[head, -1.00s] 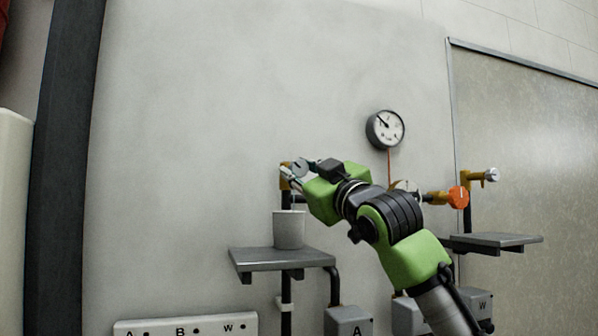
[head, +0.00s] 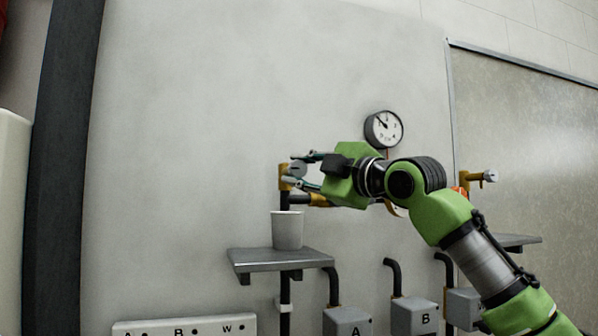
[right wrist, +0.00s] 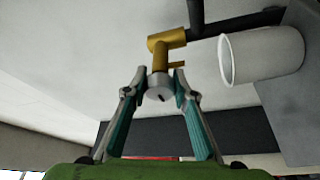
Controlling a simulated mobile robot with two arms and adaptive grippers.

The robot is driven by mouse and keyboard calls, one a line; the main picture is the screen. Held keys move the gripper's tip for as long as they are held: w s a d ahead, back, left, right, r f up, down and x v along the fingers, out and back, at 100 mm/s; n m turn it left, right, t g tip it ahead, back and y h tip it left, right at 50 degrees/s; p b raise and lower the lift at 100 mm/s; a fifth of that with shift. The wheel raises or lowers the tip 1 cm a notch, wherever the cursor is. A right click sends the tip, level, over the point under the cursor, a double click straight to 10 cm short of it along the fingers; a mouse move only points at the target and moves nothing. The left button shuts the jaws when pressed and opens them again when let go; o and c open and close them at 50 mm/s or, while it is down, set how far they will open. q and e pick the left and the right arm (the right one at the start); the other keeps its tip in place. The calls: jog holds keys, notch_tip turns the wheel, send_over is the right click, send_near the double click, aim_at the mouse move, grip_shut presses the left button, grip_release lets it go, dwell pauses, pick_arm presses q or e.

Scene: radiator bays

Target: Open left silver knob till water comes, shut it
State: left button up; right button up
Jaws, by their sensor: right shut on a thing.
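The left silver knob (head: 298,170) sits on a brass valve (head: 285,178) on the wall. My right gripper (head: 303,171) is shut on this knob, with its fingers on either side of it. In the right wrist view the knob (right wrist: 160,88) shows between the fingertips of my gripper (right wrist: 160,80), below the brass valve body (right wrist: 166,42). A white cup (head: 288,232) stands upright below the valve, and also shows in the right wrist view (right wrist: 262,54). I see no stream of water between valve and cup. My left gripper is not in view.
The cup stands on a grey shelf (head: 262,261). A round gauge (head: 384,129) hangs above my right arm. Another silver knob (head: 490,176) is at the right, and an orange handle is partly hidden by my arm. Boxes A (head: 350,322) and B (head: 414,316) are below.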

dwell(0.5)
jog(key=o, duration=1.1)
jog(key=shift+s, duration=0.1)
jog(key=shift+a, duration=0.1)
jog(key=shift+s, duration=0.1)
jog(key=v, duration=1.2)
